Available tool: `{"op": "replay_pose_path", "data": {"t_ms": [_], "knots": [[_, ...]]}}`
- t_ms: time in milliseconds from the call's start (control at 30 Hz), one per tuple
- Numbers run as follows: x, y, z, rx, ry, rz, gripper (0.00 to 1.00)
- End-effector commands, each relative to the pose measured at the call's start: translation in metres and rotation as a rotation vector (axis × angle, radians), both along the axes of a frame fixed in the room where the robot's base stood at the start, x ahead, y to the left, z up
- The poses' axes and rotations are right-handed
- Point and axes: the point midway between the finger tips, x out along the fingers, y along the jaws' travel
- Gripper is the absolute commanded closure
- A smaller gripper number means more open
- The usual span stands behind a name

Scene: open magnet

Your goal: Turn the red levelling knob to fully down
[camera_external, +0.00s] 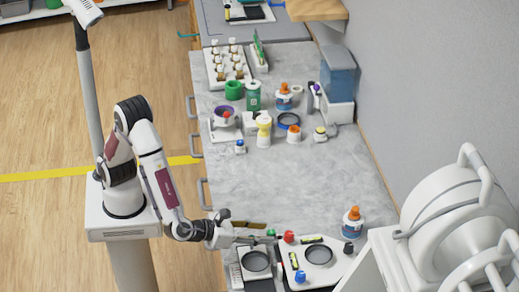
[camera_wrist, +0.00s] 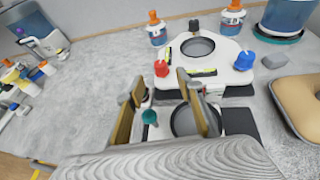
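In the wrist view the red knob (camera_wrist: 161,69) appears upright, just beyond the gap between my fingertips. My gripper (camera_external: 266,236) is to the left of the knob in the external view. In the wrist view my gripper (camera_wrist: 160,84) has its two tan-padded fingers spread, with nothing held between them. The same plate carries a blue knob (camera_wrist: 243,60) and a black knob (camera_wrist: 194,25). I cannot read the red knob's setting.
A second unit with a round dish (camera_external: 256,261) and a green knob (camera_wrist: 149,117) lies under my fingers. An orange-capped bottle (camera_external: 352,222) stands behind the plate. A large white machine (camera_external: 440,235) is at the right. The middle of the counter (camera_external: 240,175) is clear.

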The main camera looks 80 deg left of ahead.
Motion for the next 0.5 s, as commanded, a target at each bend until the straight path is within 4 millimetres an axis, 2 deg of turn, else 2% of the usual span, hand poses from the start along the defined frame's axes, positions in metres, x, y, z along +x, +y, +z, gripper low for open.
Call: {"op": "replay_pose_path", "data": {"t_ms": [200, 500], "knots": [[-0.014, -0.003, 0.006, 0.000, 0.001, -0.001, 0.64], [-0.017, -0.003, 0.007, 0.001, 0.000, 0.000, 0.64]]}}
